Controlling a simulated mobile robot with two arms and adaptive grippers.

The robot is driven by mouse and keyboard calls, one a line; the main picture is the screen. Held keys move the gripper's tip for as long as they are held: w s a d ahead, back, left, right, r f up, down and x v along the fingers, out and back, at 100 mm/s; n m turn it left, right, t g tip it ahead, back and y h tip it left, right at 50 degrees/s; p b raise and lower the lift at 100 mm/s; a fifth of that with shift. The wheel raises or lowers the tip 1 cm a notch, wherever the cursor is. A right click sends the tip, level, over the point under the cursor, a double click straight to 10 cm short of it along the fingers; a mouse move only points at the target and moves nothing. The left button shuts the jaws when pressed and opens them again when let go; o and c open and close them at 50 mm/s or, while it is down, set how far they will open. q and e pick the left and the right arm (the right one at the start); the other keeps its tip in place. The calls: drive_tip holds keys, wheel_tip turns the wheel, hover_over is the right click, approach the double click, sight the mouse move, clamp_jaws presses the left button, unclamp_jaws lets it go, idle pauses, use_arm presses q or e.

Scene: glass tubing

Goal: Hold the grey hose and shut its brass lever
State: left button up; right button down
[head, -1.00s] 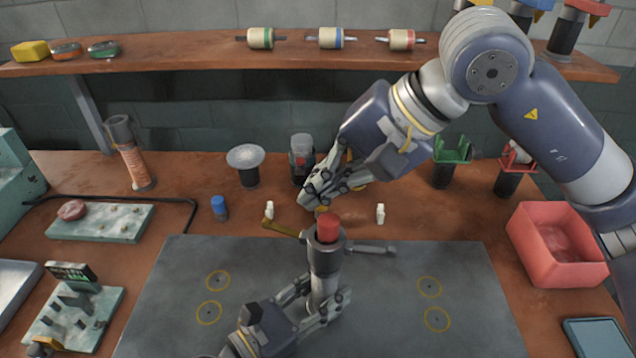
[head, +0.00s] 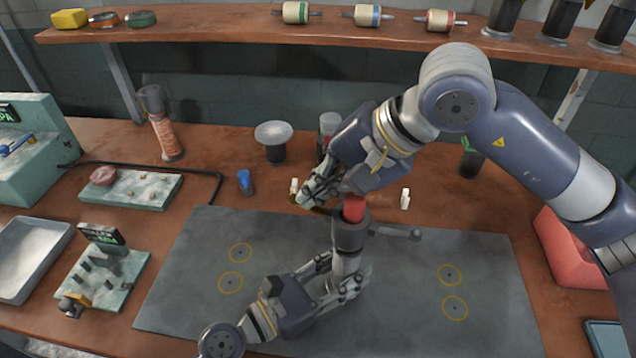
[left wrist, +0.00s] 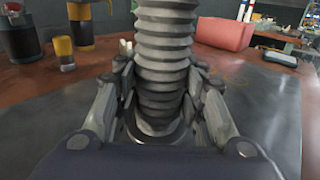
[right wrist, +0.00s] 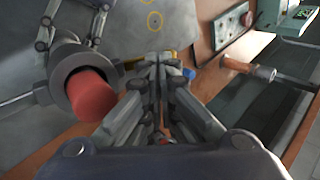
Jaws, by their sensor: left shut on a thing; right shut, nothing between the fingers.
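The grey ribbed hose (left wrist: 165,60) stands upright, with a grey collar (head: 350,238) and red cap (head: 354,208) on top. My left gripper (head: 350,285) is shut around the hose below the collar; in the left wrist view its fingers clasp the ribs from both sides. The brass lever (head: 322,210) sticks out left of the collar; its outer end is hidden behind my right gripper (head: 312,197). The right gripper is shut and empty, at the lever's outer end. Whether it touches the lever cannot be told. In the right wrist view the shut fingers (right wrist: 157,62) are beside the red cap (right wrist: 92,95).
A grey arm (head: 395,232) points right from the collar. White clips (head: 405,198) and a blue-capped bottle (head: 245,182) stand behind the dark mat (head: 400,310). A red bin (head: 572,250) is at the right. The mat is clear on both sides.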

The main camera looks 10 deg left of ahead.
drive_tip(key=shift+w+a+f+h, duration=0.1)
drive_tip(key=shift+a+f+h, duration=0.15)
drive_tip(key=shift+h, duration=0.35)
drive_tip(key=shift+a, duration=0.1)
drive_tip(key=shift+w+a+f+g+h, duration=0.15)
drive_tip(key=shift+f+g+h, duration=0.25)
drive_tip(key=shift+f+h, duration=0.9)
drive_tip(key=shift+s+a+f+g+h, duration=0.1)
drive_tip(key=shift+f+g+h, duration=0.3)
drive_tip(key=shift+f+h, duration=0.9)
drive_tip(key=shift+f+y, duration=0.15)
drive_tip(key=shift+y, duration=0.25)
drive_tip(key=shift+r, duration=0.65)
